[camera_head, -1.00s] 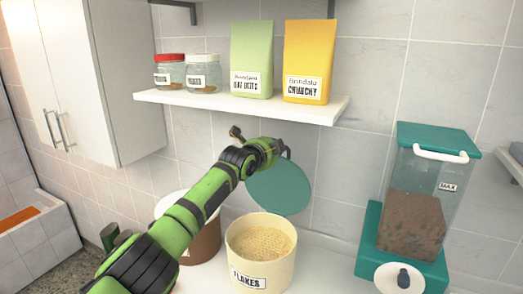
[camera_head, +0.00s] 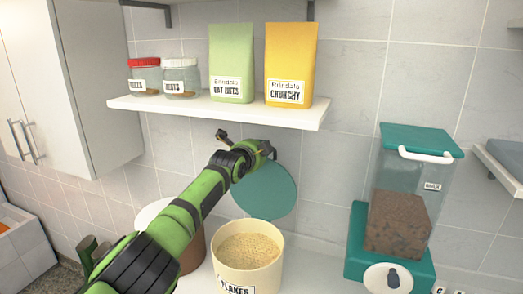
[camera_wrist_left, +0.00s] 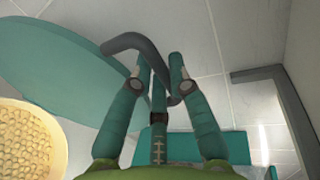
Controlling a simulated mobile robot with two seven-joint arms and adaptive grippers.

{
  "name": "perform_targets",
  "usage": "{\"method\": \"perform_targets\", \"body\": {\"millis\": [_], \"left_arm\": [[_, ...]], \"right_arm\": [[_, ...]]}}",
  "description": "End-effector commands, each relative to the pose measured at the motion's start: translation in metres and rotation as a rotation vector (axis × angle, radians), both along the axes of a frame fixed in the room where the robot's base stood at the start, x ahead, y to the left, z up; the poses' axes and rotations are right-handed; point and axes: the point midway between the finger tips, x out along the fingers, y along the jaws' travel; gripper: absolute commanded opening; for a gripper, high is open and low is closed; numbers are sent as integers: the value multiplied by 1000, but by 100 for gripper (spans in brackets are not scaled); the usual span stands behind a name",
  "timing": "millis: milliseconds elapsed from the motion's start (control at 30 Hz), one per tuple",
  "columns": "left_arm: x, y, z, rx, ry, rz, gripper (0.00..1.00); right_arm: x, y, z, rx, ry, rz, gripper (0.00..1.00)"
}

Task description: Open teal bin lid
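The teal lid (camera_head: 265,192) is a round disc standing raised and tilted behind the open cream bin (camera_head: 240,278) labelled FLAKES. The bin holds pale flakes. My left gripper (camera_head: 268,150) is at the lid's upper edge. In the left wrist view the lid (camera_wrist_left: 70,75) fills the left side, and a dark grey curved handle (camera_wrist_left: 125,40) runs from it in among the teal fingers of my left gripper (camera_wrist_left: 161,72). The fingers are drawn together around the handle; the exact contact is partly hidden. My right gripper is not in view.
A shelf (camera_head: 215,110) with jars and bags is above the gripper. A brown bin with a white top (camera_head: 158,212) stands left of the cream bin, partly behind my arm. A teal food dispenser (camera_head: 400,205) stands at the right. Some counter is clear between them.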

Motion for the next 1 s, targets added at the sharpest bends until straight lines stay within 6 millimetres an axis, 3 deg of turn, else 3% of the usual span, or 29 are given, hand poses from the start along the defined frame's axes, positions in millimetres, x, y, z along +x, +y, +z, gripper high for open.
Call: {"method": "perform_targets", "body": {"millis": [33,67,1000], "left_arm": [[0,-1,9,-9,-15,-2,38],[0,-1,9,-8,-15,-3,42],[-6,3,7,-2,-11,-6,42]], "right_arm": [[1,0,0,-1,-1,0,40],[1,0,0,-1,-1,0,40],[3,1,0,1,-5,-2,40]]}}
